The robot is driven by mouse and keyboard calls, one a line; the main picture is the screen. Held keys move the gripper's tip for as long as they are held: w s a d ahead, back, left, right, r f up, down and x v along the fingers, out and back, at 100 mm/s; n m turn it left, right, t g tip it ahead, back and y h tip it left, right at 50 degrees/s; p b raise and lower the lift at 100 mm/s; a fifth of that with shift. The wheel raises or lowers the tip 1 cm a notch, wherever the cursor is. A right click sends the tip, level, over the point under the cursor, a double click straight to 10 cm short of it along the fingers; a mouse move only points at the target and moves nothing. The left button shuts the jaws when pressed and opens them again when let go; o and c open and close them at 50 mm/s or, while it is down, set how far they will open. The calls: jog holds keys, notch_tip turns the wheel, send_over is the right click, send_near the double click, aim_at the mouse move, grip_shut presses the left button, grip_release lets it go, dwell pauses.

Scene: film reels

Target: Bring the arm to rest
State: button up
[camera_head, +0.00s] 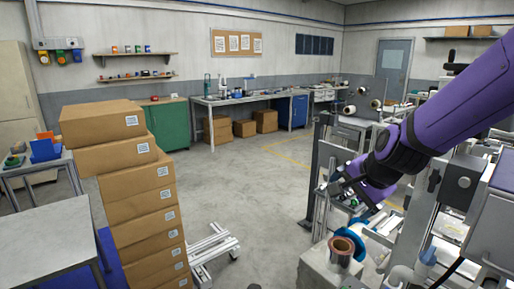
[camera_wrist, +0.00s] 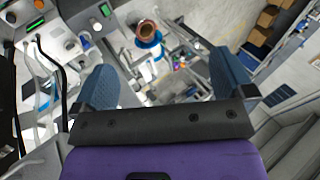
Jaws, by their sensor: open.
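My gripper (camera_head: 338,184) is at the end of my purple arm (camera_head: 440,115), which reaches in from the upper right of the head view. In the wrist view my gripper (camera_wrist: 160,62) shows two blue fingers spread apart with nothing between them. Below it in the head view is a reel with a copper-coloured core (camera_head: 342,246) and a blue disc behind it, on a pale machine (camera_head: 328,272). The reel also shows beyond the fingers in the wrist view (camera_wrist: 148,31), apart from them.
Machinery with metal frames (camera_head: 445,225) fills the right side, close under my arm. A stack of cardboard boxes (camera_head: 146,207) and a grey table (camera_head: 45,235) stand at the left. The concrete floor (camera_head: 245,180) between is mostly clear. A workbench (camera_head: 250,98) lines the back wall.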

jog(key=s+d+r+n, duration=0.2)
jog(key=s+r+n, duration=0.1)
jog(key=s, duration=0.4)
jog(key=s+d+r+n+h, duration=0.1)
jog(key=s+d+r+n, duration=0.2)
jog(key=s, duration=0.5)
jog(key=s+d+r+n+g+h, duration=0.1)
jog(key=s+d+r+n, duration=0.2)
jog(key=s, duration=0.4)
notch_tip(320, 180, up, 2)
jog(key=shift+s+d+r+n, duration=0.1)
jog(key=shift+s+d+n, duration=0.1)
jog(key=shift+n, duration=0.7)
jog(key=shift+w, duration=0.1)
jog(key=shift+c, duration=0.5)
